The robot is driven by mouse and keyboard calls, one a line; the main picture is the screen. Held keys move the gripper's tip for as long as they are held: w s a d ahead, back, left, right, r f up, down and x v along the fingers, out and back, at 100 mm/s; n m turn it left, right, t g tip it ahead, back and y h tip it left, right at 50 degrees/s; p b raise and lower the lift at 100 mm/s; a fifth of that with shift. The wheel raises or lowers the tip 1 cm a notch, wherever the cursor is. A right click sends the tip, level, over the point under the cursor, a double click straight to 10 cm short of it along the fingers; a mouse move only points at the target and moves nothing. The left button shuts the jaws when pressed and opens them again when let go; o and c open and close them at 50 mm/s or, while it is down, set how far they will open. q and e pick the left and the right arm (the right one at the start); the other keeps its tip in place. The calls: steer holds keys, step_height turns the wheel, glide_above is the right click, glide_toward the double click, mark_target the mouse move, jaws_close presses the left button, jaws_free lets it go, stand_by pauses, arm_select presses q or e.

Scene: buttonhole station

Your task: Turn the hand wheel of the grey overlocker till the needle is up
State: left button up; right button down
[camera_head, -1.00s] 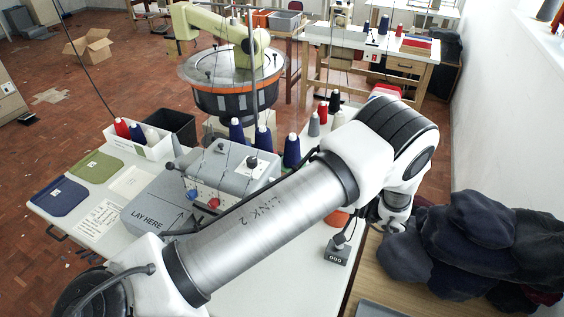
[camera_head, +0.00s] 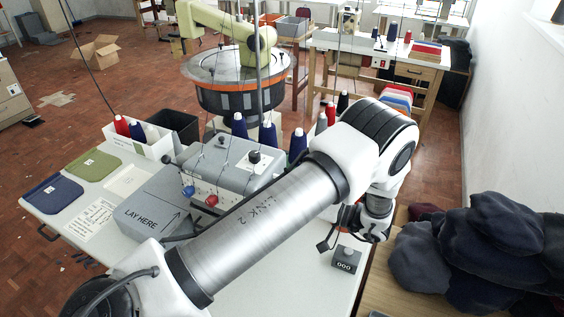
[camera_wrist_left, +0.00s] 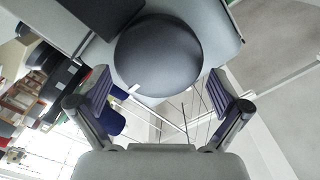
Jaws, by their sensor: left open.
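The grey overlocker (camera_head: 232,160) stands on the white table, with red and blue knobs on its front and thread cones behind it. Its right end is hidden behind my left arm in the head view. In the left wrist view the dark, rounded hand wheel (camera_wrist_left: 160,55) fills the space between the fingers, with a small white mark near its lower left edge. My left gripper (camera_wrist_left: 159,76) is open, one finger on each side of the wheel, and not closed on it. Whether the fingertips touch it I cannot tell. My right gripper is not in view.
A small counter box (camera_head: 346,260) stands on the table near the wrist. A pile of dark cloth (camera_head: 475,250) lies at the right. A cone tray (camera_head: 140,140) stands behind.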

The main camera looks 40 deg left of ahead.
arm_select(q)
steer(key=x, duration=0.2)
steer(key=shift+a+f, duration=0.1)
steer(key=shift+a, duration=0.3)
steer(key=shift+d, duration=0.1)
steer(key=c, duration=0.8)
steer(key=shift+o, duration=0.2)
steer(key=shift+n, duration=0.3)
